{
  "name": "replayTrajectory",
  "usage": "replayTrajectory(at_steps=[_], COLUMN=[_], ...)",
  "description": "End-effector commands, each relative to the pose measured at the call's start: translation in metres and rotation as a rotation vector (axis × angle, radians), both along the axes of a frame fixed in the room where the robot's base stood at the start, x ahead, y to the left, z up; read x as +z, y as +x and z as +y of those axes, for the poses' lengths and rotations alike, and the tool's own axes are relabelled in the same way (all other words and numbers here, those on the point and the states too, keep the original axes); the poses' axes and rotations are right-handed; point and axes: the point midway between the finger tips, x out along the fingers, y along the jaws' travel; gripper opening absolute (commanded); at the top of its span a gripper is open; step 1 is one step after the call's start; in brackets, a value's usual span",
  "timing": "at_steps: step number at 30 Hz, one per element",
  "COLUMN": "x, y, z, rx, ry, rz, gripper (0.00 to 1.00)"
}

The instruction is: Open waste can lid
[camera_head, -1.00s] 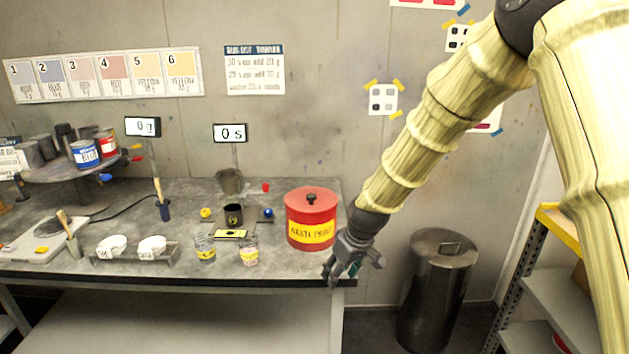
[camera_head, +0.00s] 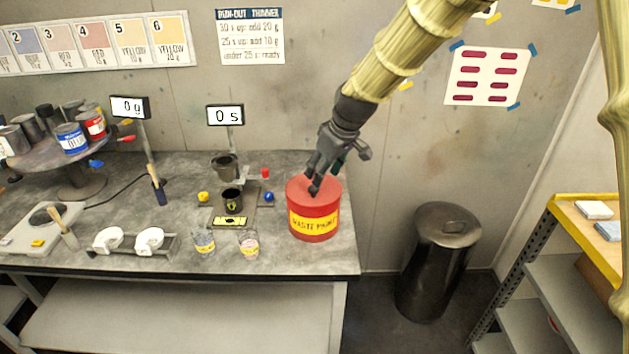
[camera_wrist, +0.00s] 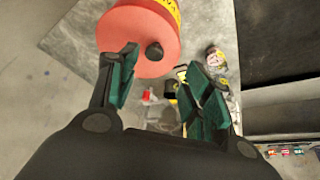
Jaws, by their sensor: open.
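The red waste can (camera_head: 314,222) with a yellow "WASTE PAINT" label stands at the right end of the workbench. Its flat red lid (camera_head: 325,186) is on, and the lid's black knob is hidden by my fingers in the head view. My gripper (camera_head: 313,186) is over the lid, pointing down. In the wrist view my gripper (camera_wrist: 160,85) is open, with green pads and nothing between them. The black knob (camera_wrist: 154,51) shows there just beyond the fingertips, nearer the left finger, on the red lid (camera_wrist: 135,38). I cannot tell whether a finger touches the lid.
Cups, a timer (camera_head: 225,115) and a small stand with a black cup (camera_head: 231,199) are left of the can. A dark metal bin (camera_head: 437,262) stands on the floor to the right, by a yellow-edged shelf (camera_head: 590,238). The wall is close behind.

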Motion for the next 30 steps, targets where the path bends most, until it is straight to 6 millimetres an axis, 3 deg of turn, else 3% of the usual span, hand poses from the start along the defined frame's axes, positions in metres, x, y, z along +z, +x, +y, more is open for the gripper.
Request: replayTrajectory(at_steps=[6, 12, 21, 30], x=[-0.034, -0.055, -0.073, -0.075], y=[0.020, 0.026, 0.033, 0.033], z=[0.010, 0.018, 0.023, 0.023], rx=[0.003, 0.003, 0.004, 0.003], ry=[-0.001, 0.001, -0.001, 0.000], rz=[0.013, 0.012, 0.011, 0.010], gripper=[0.49, 0.49, 0.49, 0.49])
